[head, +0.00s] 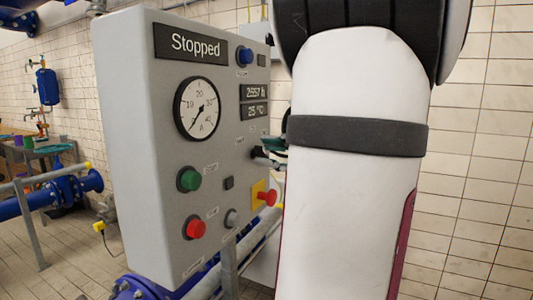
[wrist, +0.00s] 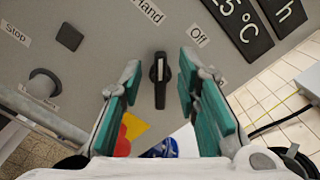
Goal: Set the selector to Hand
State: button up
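The selector (wrist: 160,78) is a black knob with a pale line along it, on the grey panel in the wrist view. Its line runs roughly up the picture. The "Hand" label (wrist: 148,10) is above it and the "Off" label (wrist: 197,36) is up and to its right. I cannot tell surely which label it points at. My gripper (wrist: 158,88) is open, its teal-padded fingers on either side of the selector with gaps. In the head view my arm hides most of the gripper, and I cannot make out the selector clearly there.
The grey control box (head: 125,150) carries a "Stopped" display (head: 193,44), a gauge (head: 197,108), a green button (head: 188,179), a red button (head: 195,228) and a red emergency stop (head: 268,197) on a yellow plate, close below my gripper. Blue pipes (head: 60,193) run at left.

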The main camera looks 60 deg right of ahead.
jog(key=s, duration=1)
jog(key=shift+s+d, duration=0.3)
jog(key=shift+d, duration=0.05)
jog(key=shift+s, duration=0.1)
